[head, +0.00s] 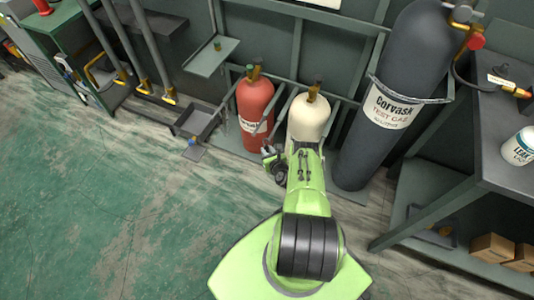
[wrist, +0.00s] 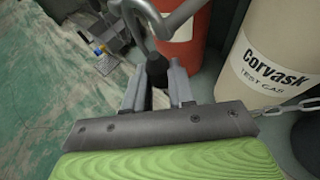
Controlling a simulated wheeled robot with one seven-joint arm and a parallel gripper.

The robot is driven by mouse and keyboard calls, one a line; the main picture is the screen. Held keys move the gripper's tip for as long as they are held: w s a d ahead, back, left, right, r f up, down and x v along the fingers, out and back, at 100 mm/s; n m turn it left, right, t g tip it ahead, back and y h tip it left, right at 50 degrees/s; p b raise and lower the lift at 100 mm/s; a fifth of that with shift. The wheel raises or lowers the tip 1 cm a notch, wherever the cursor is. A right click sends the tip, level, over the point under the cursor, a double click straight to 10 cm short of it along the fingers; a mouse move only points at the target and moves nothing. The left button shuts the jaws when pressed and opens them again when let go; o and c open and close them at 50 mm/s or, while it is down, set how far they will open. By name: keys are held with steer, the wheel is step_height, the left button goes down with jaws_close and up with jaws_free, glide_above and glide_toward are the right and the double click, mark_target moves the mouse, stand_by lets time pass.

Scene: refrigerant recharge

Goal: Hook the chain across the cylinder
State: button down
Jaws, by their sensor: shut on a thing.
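A cream cylinder (head: 309,117) labelled Corvask stands upright in the rack; it also fills the right of the wrist view (wrist: 265,60). A silver chain (wrist: 287,108) runs across its lower front in the wrist view and passes out of sight behind my gripper's palm. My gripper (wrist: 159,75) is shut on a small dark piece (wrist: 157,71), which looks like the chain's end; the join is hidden. A grey bent metal hook (wrist: 170,26) is just beyond the fingertips, before the red cylinder (wrist: 185,38). In the head view my gripper (head: 269,152) is low between the red and cream cylinders.
A tall dark cylinder (head: 398,75) stands right of the cream one, with a grey band around it. A workbench (head: 500,140) with a white tub (head: 520,147) is at the right. A grey tray (head: 198,121) is left of the red cylinder. The green floor at left is clear.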

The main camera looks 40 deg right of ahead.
steer(key=d, duration=0.1)
steer(key=w+d, duration=0.1)
steer(key=d, duration=0.2)
steer(key=shift+w, duration=0.4)
